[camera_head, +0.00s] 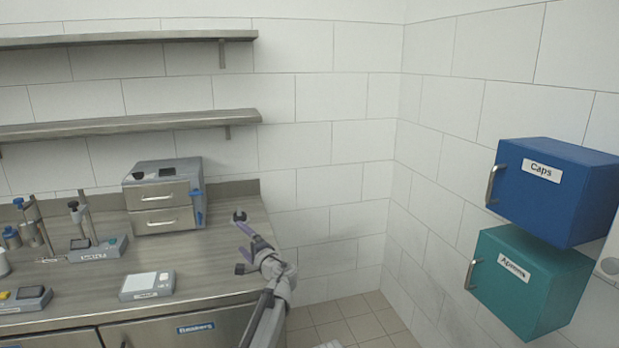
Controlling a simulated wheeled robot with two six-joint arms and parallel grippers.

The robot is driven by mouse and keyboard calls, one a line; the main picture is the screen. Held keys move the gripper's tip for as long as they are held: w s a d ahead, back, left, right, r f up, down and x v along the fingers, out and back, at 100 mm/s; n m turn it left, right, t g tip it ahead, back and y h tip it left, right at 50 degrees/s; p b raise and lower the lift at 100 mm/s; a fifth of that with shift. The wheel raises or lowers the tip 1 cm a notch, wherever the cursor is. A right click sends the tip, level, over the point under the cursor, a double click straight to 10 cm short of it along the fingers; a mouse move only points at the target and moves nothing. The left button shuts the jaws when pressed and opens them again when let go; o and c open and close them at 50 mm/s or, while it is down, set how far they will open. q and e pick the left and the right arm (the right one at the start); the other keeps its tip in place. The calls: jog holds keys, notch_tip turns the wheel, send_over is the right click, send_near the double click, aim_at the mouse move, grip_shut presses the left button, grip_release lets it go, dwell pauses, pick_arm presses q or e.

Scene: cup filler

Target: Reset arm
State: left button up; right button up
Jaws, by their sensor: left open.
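My left gripper (240,243) shows near the right end of the metal counter (215,262), its arm coming up from the bottom of the picture. Its fingers are spread apart and I see nothing between them. I cannot tell how high above the counter it is. My right gripper is not in view.
A grey two-drawer box (160,220) stands at the back of the counter. A small white-topped device (148,284) and stands (88,245) are to the left. A blue "Caps" cabinet (560,205) and a teal "Aprons" cabinet (530,290) hang on the right wall.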

pick_arm(q)
jog(key=s+d+f+n+g+h+b, duration=0.2)
jog(key=s+f+n+g+b, duration=0.15)
jog(key=s+f, duration=0.75)
jog(key=s+d+f+n+g+h+b, duration=0.25)
jog(key=s+f+g, duration=0.25)
jog(key=s+f, duration=0.65)
jog(key=s+d+f+g+h+b, duration=0.25)
jog(key=s+d+f, duration=0.25)
jog(key=s, duration=0.5)
jog(key=s+d+f+g+h+b, duration=0.25)
jog(key=s+d+f, duration=0.25)
jog(key=s, duration=0.5)
notch_tip(320, 180, up, 19)
jog(key=p, duration=1.9)
jog(key=shift+w+r+n+g+h+p, duration=0.15)
jog(key=shift+w+n+g+h+p, duration=0.15)
jog(key=shift+g+h+p, duration=0.1)
jog(key=shift+a, duration=0.1)
